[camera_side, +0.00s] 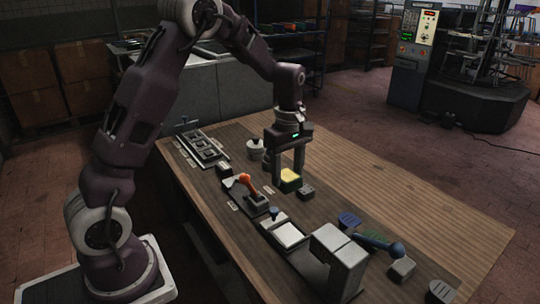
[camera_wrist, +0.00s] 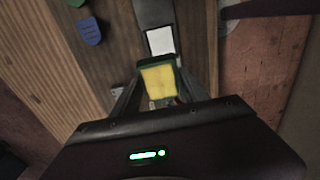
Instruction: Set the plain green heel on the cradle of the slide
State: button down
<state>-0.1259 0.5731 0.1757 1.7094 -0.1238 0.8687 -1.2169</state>
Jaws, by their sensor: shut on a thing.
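My gripper (camera_side: 289,176) points down over the table and is shut on a green heel with a yellow upper face (camera_side: 291,179). In the wrist view the heel (camera_wrist: 158,82) sits between my two fingers, its green showing mainly along the far edge. The slide appears to be the dark strip with a pale, whitish plate (camera_side: 288,235), nearer the side camera than my gripper. That plate also shows in the wrist view (camera_wrist: 160,41), just beyond the heel. The heel is apart from the plate. Whether it clears the tabletop is hard to tell.
An orange-handled lever (camera_side: 248,185) stands left of my gripper. A small grey block (camera_side: 306,192) lies just right of the heel. The table's right side (camera_side: 420,205) is mostly clear.

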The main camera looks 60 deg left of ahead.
jog(key=shift+s+d+f, duration=0.2)
jog(key=shift+d+f, duration=0.35)
jog(key=shift+f, duration=1.75)
jog(key=shift+s+d+f, duration=0.15)
jog(key=shift+d+f, duration=0.35)
jog(key=shift+f, duration=1.85)
jog(key=shift+s+d+f, duration=0.2)
jog(key=shift+d+f, duration=0.35)
jog(key=shift+f, duration=1.75)
jog(key=shift+f, duration=0.55)
jog(key=shift+c, duration=2.4)
grip_release()
notch_tip(320, 180, up, 7)
